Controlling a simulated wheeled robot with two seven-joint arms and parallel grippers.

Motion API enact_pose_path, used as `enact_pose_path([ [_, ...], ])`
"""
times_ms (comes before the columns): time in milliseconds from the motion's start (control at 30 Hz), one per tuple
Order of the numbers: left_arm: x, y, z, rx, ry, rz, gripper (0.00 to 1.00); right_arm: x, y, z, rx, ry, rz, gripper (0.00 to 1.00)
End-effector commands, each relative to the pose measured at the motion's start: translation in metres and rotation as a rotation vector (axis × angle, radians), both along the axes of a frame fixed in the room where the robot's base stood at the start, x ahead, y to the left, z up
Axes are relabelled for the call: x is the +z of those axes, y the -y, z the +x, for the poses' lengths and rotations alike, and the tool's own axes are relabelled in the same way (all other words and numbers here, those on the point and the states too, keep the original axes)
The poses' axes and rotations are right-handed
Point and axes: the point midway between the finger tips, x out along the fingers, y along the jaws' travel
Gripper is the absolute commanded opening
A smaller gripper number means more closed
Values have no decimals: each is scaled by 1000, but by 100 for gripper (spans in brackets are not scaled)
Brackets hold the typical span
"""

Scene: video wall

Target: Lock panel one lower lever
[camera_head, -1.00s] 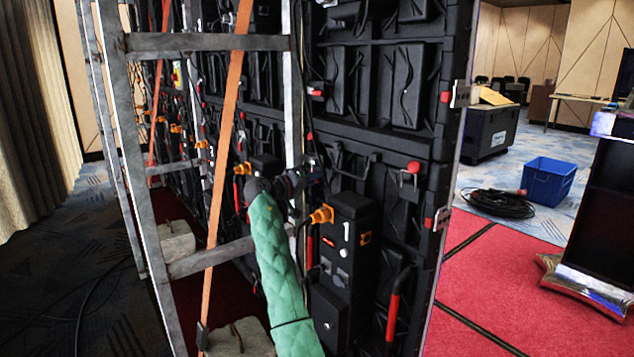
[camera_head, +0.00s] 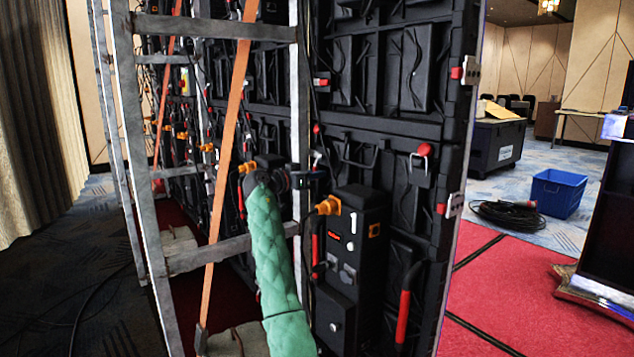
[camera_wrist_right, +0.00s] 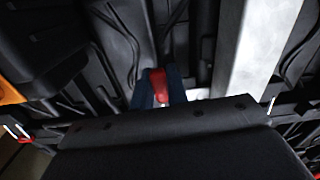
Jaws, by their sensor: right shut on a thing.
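Panel one is the black panel (camera_head: 395,165) above and behind the black box marked 1 (camera_head: 352,225). My right arm, in a green sleeve, reaches up to it. My right gripper (camera_head: 318,173) is at the panel's left side, just above the box, beside the metal upright. In the right wrist view a red lever (camera_wrist_right: 159,84) sits between the blue fingers of the right gripper (camera_wrist_right: 160,92), which are shut on it. The lever's base is mostly hidden. My left gripper is out of view.
A metal ladder frame (camera_head: 215,37) and an orange strap (camera_head: 228,140) stand left of my arm. Orange plugs and cables hang close by. A red handle (camera_head: 403,315) is at lower right. A blue crate (camera_head: 558,193) and coiled cable (camera_head: 507,214) lie on the floor at right.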

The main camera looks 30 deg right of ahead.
Motion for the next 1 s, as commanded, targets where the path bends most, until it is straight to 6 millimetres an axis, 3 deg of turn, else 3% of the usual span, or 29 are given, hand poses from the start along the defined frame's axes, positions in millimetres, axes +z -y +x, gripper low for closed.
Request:
enact_pose_path([
  [733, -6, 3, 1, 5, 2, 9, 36, 0, -1, 5, 1, 85, 8, 0],
  [767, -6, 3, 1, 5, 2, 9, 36, 0, -1, 5, 1, 85, 7, 21],
  [833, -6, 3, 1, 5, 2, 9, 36, 0, -1, 5, 1, 85, 7, 35],
  [1000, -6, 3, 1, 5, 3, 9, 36, 0, -1, 4, 1, 85, 7, 37],
])
